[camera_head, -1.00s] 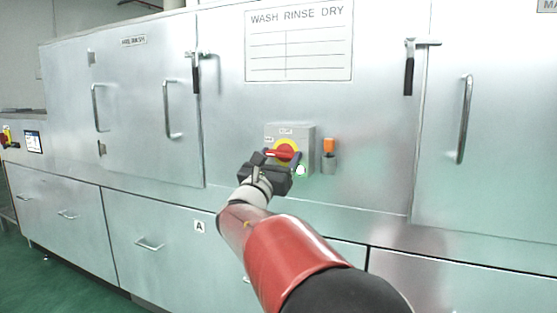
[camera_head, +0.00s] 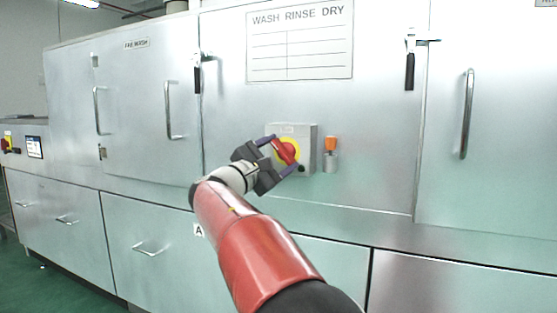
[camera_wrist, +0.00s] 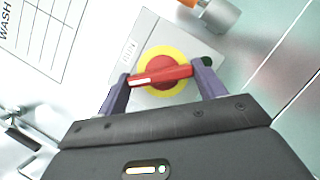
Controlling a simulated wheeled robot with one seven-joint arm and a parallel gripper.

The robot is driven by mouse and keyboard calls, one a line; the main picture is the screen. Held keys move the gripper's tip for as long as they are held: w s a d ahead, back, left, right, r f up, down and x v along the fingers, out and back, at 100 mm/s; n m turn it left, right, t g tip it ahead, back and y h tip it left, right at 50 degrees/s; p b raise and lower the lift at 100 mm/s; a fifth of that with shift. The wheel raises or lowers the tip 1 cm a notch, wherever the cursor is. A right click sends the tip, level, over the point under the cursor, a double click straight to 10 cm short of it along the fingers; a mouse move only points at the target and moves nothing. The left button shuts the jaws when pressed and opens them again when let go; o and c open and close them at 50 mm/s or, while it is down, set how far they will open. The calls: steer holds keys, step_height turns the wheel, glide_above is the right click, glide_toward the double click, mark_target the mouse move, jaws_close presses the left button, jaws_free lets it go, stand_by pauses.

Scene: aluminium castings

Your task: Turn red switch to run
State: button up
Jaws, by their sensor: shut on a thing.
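The red switch (camera_head: 287,151) is a bar handle on a yellow disc, mounted on a grey box (camera_head: 309,138) on the steel machine front. In the head view the handle slants from upper left to lower right. My gripper (camera_head: 277,155) is at the switch with its purple fingers on either side. In the wrist view the red handle (camera_wrist: 165,76) lies between the two fingertips (camera_wrist: 161,75), gripped near its ends.
A small dark green lamp (camera_wrist: 207,62) sits on the box beside one finger. An orange-topped grey fitting (camera_head: 330,150) is just right of the box. A WASH RINSE DRY chart (camera_head: 300,45) is above. Door handles (camera_head: 467,115) stand out from the panels on both sides.

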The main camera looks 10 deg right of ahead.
steer(key=m+g, duration=0.1)
steer(key=m, duration=0.1)
steer(key=m+g, duration=0.1)
steer(key=m, duration=0.2)
steer(key=shift+r+y, duration=0.1)
steer(key=shift+y, duration=0.2)
steer(key=shift+m+g+y+p, duration=0.4)
steer(key=shift+m+g, duration=0.3)
steer(key=shift+m, duration=1.3)
steer(key=o, duration=1)
steer(key=shift+r, duration=0.1)
steer(key=v, duration=0.8)
steer(key=shift+d+b, duration=0.1)
steer(key=shift+b, duration=0.2)
